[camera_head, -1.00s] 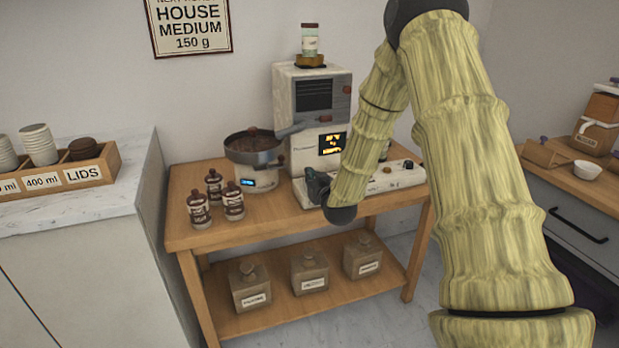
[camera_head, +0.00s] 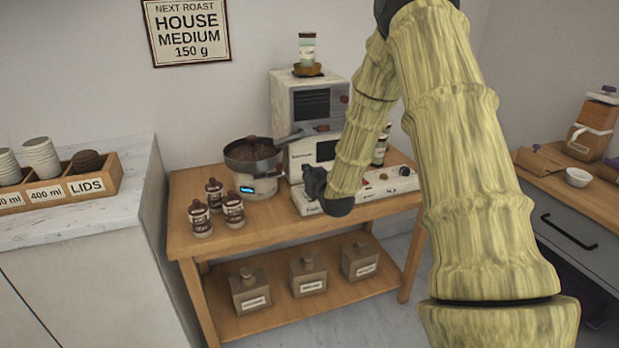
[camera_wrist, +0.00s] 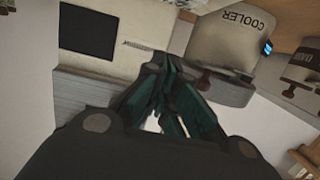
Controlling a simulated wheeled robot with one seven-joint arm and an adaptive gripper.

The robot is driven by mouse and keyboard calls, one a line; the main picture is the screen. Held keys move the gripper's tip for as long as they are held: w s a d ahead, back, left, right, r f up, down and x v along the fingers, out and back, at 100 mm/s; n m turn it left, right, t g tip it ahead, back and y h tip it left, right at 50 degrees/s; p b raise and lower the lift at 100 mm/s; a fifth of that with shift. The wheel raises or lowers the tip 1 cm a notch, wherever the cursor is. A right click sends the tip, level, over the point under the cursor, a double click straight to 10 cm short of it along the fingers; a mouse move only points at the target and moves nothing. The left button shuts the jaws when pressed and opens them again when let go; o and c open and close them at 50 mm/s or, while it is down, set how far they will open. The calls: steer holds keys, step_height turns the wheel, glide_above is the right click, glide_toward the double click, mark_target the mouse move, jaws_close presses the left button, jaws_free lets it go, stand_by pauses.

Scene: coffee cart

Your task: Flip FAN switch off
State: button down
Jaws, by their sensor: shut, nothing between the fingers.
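The white roaster (camera_head: 305,155) stands on the wooden table, with a low control panel (camera_head: 370,192) along its front. Its display (camera_head: 326,150) is dark; in the wrist view the dark display (camera_wrist: 87,33) shows at upper left. My gripper (camera_head: 312,184) is shut and empty at the left end of the panel, in front of the roaster. Its dark green fingers (camera_wrist: 162,75) come together in the wrist view. I cannot make out the FAN switch or its position; my gripper and forearm cover part of the panel. Whether the fingers touch the panel cannot be told.
The cooler (camera_head: 255,185) with a dark pan stands left of the roaster; its upside-down label shows in the wrist view (camera_wrist: 247,20). Several small bottles (camera_head: 215,208) stand at the table's left. A jar (camera_head: 307,48) sits on top of the roaster. Lidded canisters (camera_head: 306,275) fill the lower shelf.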

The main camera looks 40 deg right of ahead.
steer(key=r+v, duration=0.1)
steer(key=v, duration=0.8)
steer(key=shift+r, duration=0.15)
steer(key=shift+s, duration=0.1)
steer(key=s+a+f+n+g+y+p, duration=0.1)
steer(key=s+a+f+g+p, duration=0.1)
steer(key=s+a+f, duration=0.4)
steer(key=s+a+f+g+y+p, duration=0.1)
steer(key=s+a+f+g+p, duration=0.15)
steer(key=a+f, duration=0.4)
steer(key=s+a+f+n+g+y+p, duration=0.1)
steer(key=s+a+f+g, duration=0.3)
steer(key=f, duration=0.5)
steer(key=s+a+f+g+p, duration=0.1)
steer(key=s+a+f+g, duration=0.1)
steer(key=s, duration=0.7)
steer(key=s+a+f+g+y+p, duration=0.1)
steer(key=s+a+f, duration=0.4)
steer(key=s, duration=0.5)
steer(key=s+a+f+g+p, duration=0.3)
steer(key=s+a, duration=0.2)
steer(key=s, duration=0.4)
steer(key=shift+s+a+n+g+y, duration=0.2)
steer(key=shift+n+g+y, duration=0.1)
steer(key=shift+n+g, duration=0.1)
steer(key=shift+w+f, duration=0.1)
steer(key=shift+f, duration=0.05)
